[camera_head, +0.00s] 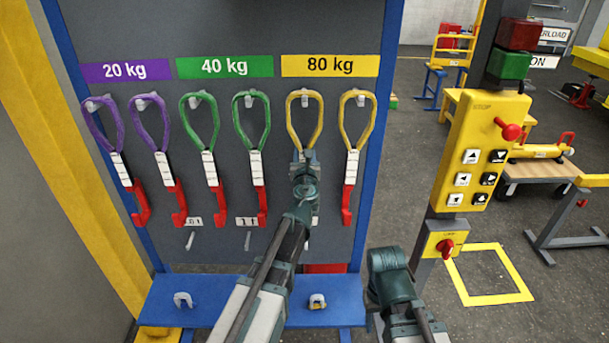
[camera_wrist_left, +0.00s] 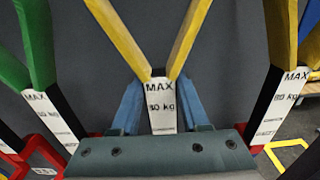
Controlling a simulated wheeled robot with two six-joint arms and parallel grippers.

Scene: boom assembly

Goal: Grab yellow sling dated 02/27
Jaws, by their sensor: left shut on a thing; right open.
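Two yellow slings with white tags and red hooks hang on pegs under the 80 kg sign: a left yellow sling (camera_head: 291,117) and a right yellow sling (camera_head: 345,124). My left gripper (camera_head: 303,158) is shut on the left yellow sling at its white tag. In the left wrist view its blue fingers (camera_wrist_left: 162,112) stand on both sides of the tag (camera_wrist_left: 162,94), which reads MAX and a kg figure. The dates are too small to read. My arm hides this sling's lower part. The end of my right arm (camera_head: 390,275) is low, right of the rack, empty, fingertips hidden.
Purple slings (camera_head: 113,125) and green slings (camera_head: 199,125) hang to the left on the grey board. A blue shelf (camera_head: 215,287) juts out below. A yellow control box (camera_head: 466,170) on a post stands right of the rack.

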